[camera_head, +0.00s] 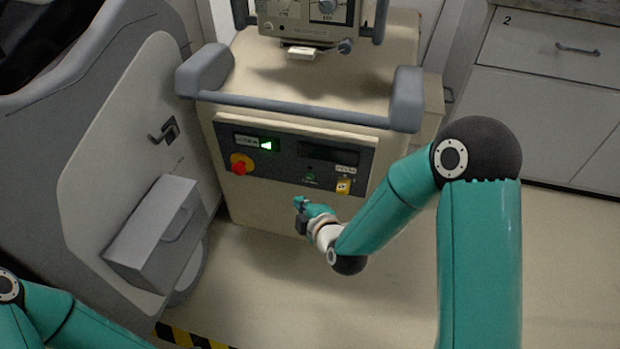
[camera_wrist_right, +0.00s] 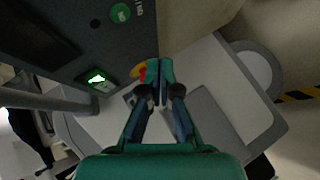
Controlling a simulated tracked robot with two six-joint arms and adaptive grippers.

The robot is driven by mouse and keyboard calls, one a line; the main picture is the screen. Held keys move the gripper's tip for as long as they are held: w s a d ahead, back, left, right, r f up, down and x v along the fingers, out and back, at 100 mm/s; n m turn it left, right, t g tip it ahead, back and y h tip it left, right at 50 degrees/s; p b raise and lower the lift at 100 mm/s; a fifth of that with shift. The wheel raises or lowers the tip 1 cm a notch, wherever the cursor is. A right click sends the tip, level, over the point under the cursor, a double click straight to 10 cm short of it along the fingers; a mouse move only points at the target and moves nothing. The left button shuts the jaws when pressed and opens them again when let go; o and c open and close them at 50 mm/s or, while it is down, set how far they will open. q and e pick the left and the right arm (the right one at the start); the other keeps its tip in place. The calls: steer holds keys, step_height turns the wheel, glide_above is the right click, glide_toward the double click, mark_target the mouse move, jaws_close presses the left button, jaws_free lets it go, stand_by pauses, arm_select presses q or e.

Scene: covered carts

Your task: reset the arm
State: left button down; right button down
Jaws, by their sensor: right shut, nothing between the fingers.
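My right arm (camera_head: 382,215) is teal with dark joints and reaches in from the right in the head view. Its gripper (camera_head: 300,212) hangs in front of the beige cart, below the dark control panel (camera_head: 290,152). In the right wrist view the fingers of the right gripper (camera_wrist_right: 159,80) are together with nothing between them. The red and yellow knob (camera_head: 240,165) shows partly behind the fingertips there; I cannot tell any contact. My left arm (camera_head: 60,318) shows only in part at the lower left; its gripper is out of the frame.
The beige cart (camera_head: 330,82) has a grey rail (camera_head: 300,112) and a device (camera_head: 318,22) on top. A grey machine with a box (camera_head: 150,235) stands left. White drawers (camera_head: 540,95) stand at the back right. Bare floor (camera_head: 570,260) lies right of my arm.

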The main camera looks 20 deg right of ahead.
steer(key=shift+d, duration=0.1)
stand_by(0.5)
steer(key=s+f+m+g, duration=0.45)
steer(key=s+f, duration=0.55)
steer(key=f, duration=0.5)
steer(key=s+a+f+m+g+y, duration=0.1)
steer(key=s+a+f+m+g, duration=0.2)
steer(key=s+m, duration=0.35)
steer(key=s+a+f+m+g+y, duration=0.1)
steer(key=s+f+m+g+y, duration=0.15)
steer(key=s+m+g, duration=0.45)
step_height(320, 180, up, 30)
steer(key=s+t+p, duration=0.1)
steer(key=t+p, duration=0.1)
steer(key=p, duration=2.7)
steer(key=shift+d+f+n+h+p, duration=0.25)
steer(key=shift+d+n+h+p, duration=0.1)
steer(key=shift+h, duration=0.1)
